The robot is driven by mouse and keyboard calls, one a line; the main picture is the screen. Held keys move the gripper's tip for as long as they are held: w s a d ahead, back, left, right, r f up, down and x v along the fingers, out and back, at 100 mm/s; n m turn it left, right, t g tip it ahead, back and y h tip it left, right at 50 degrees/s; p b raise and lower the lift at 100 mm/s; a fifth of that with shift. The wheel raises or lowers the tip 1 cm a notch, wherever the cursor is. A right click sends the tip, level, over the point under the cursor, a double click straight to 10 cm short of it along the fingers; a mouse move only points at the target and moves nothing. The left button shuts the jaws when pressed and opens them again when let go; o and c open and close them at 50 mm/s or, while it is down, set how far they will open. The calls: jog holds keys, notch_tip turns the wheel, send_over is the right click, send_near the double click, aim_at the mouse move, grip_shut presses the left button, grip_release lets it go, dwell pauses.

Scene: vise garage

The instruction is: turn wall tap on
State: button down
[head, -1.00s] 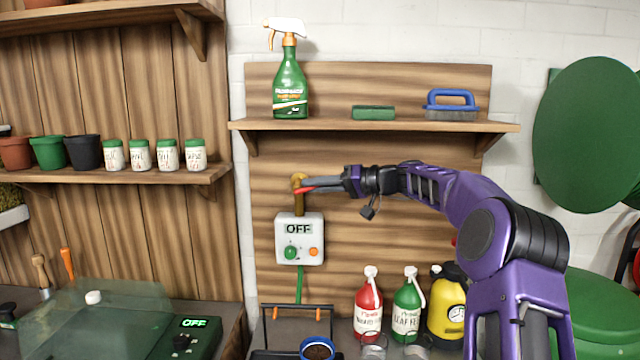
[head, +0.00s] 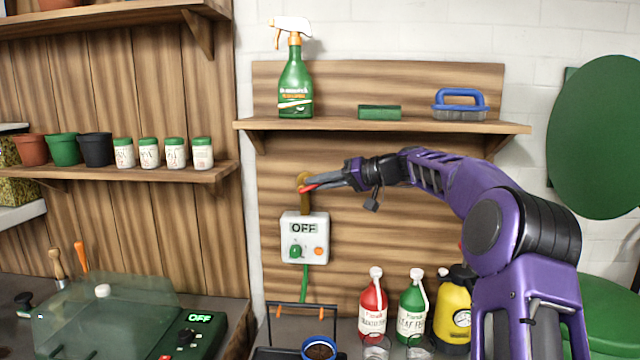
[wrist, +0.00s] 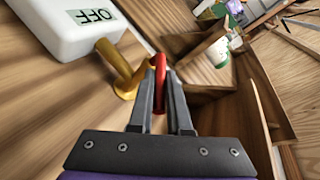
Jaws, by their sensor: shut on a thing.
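The wall tap is a brass pipe (head: 304,198) that rises from the top of a white box (head: 291,252) on the wooden wall panel. The box's display reads OFF. A red tap handle (wrist: 158,80) sits between my fingers in the wrist view, with the brass body (wrist: 122,72) just left of it. My gripper (head: 308,187) reaches in from the right at the tap and is shut on the red handle. In the head view my fingers partly cover the handle.
A shelf (head: 400,126) above holds a green spray bottle (head: 295,80), a green sponge and a blue brush (head: 460,104). Red, green and yellow bottles (head: 412,308) stand below my arm. A blue-rimmed pot (head: 319,348) stands below the box.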

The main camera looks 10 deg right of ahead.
jog(key=c, duration=0.9)
grip_release()
jog(key=shift+o, duration=0.2)
jog(key=b+v, duration=0.1)
jog(key=v, duration=1.6)
jog(key=shift+d, duration=0.2)
jog(key=shift+r, duration=0.1)
